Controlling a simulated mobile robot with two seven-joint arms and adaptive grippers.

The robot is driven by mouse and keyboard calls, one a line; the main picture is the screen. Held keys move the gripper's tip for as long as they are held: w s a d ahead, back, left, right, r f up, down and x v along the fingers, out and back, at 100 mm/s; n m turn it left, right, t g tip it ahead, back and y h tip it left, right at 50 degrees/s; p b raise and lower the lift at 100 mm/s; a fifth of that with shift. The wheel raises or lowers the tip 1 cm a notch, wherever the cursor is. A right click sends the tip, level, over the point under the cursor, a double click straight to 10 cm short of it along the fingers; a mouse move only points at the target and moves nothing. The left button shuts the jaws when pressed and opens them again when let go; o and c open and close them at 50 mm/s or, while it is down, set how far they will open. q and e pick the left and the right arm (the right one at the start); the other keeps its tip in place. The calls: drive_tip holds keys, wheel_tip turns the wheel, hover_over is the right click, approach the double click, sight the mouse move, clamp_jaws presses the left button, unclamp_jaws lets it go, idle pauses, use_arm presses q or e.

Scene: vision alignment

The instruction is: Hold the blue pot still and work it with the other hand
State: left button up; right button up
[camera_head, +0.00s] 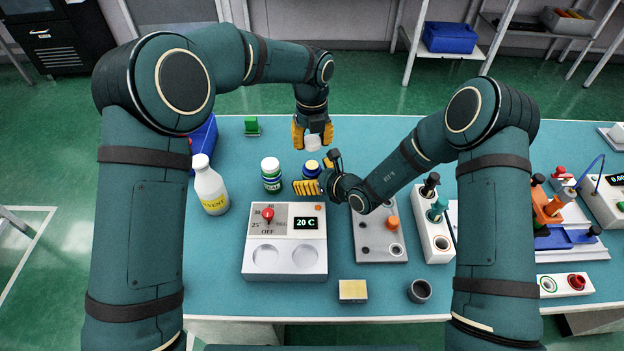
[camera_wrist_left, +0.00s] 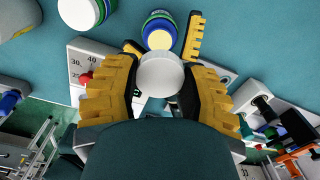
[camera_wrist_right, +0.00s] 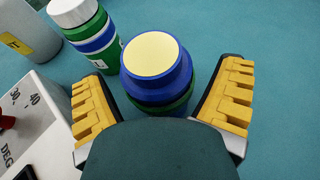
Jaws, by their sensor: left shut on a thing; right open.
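The blue pot (camera_head: 312,170) stands upright on the table without a lid, its pale yellow top showing; it also shows in the left wrist view (camera_wrist_left: 160,32) and the right wrist view (camera_wrist_right: 155,75). My left gripper (camera_head: 313,134) is shut on a round white lid (camera_wrist_left: 160,73) and holds it above the pot, apart from it. The lid also shows in the head view (camera_head: 313,143). My right gripper (camera_head: 318,175) is open and low, with one finger (camera_wrist_right: 95,115) and the other (camera_wrist_right: 228,95) on either side of the pot. I cannot tell whether either touches it.
A green-and-white jar (camera_head: 271,174) and a white bottle (camera_head: 210,187) stand left of the pot. A heater box (camera_head: 286,262) reading 20 C is in front. A grey plate (camera_head: 380,245) and a white block (camera_head: 432,240) lie to the right. The table behind is mostly clear.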

sight(312, 165)
drive_tip(key=c, duration=1.4)
use_arm(q)
drive_tip(key=shift+f, duration=2.45)
drive_tip(key=shift+f, duration=0.9)
drive_tip(key=shift+f, duration=0.6)
drive_tip(key=o, duration=0.7)
drive_tip(key=shift+c, duration=0.2)
use_arm(e)
clamp_jaws()
